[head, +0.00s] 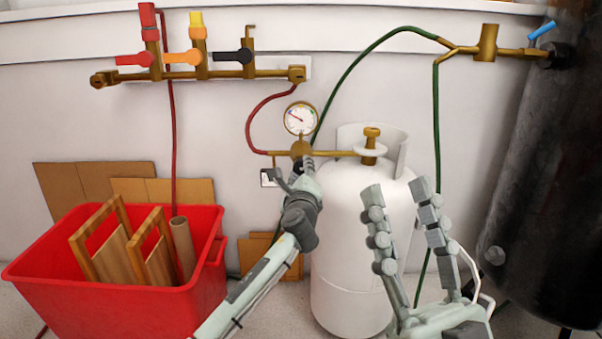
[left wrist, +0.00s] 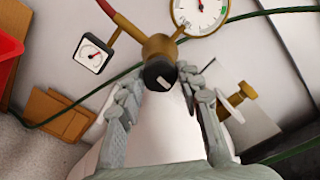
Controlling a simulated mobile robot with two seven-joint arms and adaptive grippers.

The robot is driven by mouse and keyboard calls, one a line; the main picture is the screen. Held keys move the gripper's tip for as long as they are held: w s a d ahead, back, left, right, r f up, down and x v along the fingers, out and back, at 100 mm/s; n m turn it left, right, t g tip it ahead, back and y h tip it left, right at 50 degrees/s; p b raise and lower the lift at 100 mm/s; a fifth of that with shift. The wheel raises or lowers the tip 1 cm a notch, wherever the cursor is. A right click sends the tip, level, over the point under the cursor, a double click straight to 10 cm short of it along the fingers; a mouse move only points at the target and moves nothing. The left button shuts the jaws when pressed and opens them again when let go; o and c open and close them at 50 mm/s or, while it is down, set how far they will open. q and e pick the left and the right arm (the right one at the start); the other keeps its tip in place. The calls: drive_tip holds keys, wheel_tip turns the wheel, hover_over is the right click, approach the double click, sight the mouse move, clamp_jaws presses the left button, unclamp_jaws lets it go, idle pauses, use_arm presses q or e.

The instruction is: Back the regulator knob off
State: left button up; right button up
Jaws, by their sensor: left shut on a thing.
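The brass regulator (head: 300,149) sits on the pipe left of the white gas cylinder's valve (head: 371,146). Its black knob (left wrist: 158,74), with a pale mark on its face, shows in the left wrist view between my left fingertips. My left gripper also shows in the left wrist view (left wrist: 160,84). My right gripper (head: 396,188) is open and empty, fingers pointing up, in front of the white cylinder (head: 345,240).
A round gauge (head: 300,118) stands above the regulator and a square gauge (head: 267,178) is below left. A red hose (head: 253,118) and green hose (head: 345,78) run nearby. A red crate (head: 120,305) is left; a dark tank (head: 545,190) is right.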

use_arm(q)
drive_tip(key=shift+n, duration=0.4)
drive_tip(key=o, duration=1.2)
drive_tip(key=shift+c, duration=0.2)
drive_tip(key=s, duration=1.2)
drive_tip(key=shift+s, duration=0.1)
